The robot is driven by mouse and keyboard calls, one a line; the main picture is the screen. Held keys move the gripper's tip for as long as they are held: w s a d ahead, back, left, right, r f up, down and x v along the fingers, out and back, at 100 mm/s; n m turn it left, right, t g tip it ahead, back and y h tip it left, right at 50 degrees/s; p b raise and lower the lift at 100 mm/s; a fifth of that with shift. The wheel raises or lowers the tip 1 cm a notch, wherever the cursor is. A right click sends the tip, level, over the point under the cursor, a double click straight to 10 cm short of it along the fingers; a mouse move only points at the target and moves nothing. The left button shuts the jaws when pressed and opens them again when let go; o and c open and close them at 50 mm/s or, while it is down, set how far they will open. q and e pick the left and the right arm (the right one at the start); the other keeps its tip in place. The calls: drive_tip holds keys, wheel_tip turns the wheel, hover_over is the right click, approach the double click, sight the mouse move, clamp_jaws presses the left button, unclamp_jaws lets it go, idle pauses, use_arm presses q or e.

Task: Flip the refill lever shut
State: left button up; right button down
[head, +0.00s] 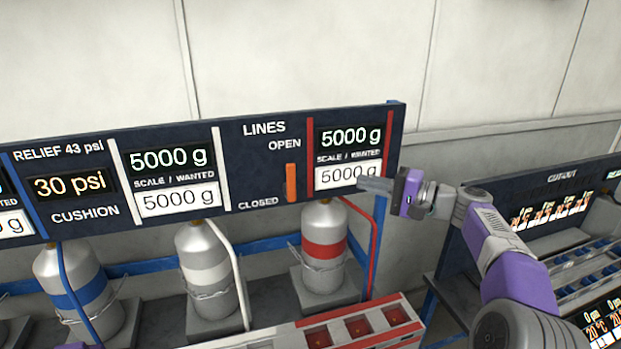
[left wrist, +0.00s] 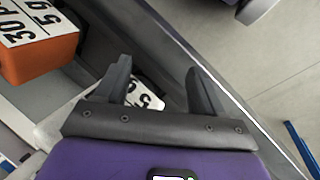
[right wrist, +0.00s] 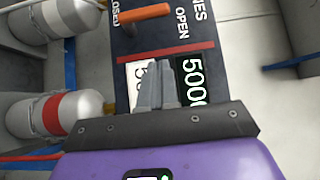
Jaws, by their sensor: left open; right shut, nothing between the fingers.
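The orange refill lever (head: 291,183) is on the dark panel (head: 256,160), beside the OPEN and CLOSED labels. It stands upright between the two labels in the head view; which end is its pivot I cannot tell. It also shows in the right wrist view (right wrist: 146,19) near the top. My right gripper (head: 362,185) is shut and empty, in front of the right-hand scale readout, to the right of the lever and apart from it. Its shut fingers show in the right wrist view (right wrist: 157,70). My left gripper (left wrist: 158,68) is open and empty, seen only in the left wrist view.
Bottles with blue, white and red bands (head: 323,250) stand below the panel. A red and white tray (head: 340,328) is at the front. A second dark station (head: 560,190) stands at the right. An orange box (left wrist: 38,45) lies left of my left gripper.

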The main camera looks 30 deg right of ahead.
sight(291, 183)
use_arm(q)
drive_tip(key=shift+w, duration=0.1)
drive_tip(key=shift+r+p, duration=0.9)
use_arm(e)
drive_tip(key=s+a+x, duration=0.1)
drive_tip(key=a+x, duration=0.1)
drive_tip(key=x, duration=1.1)
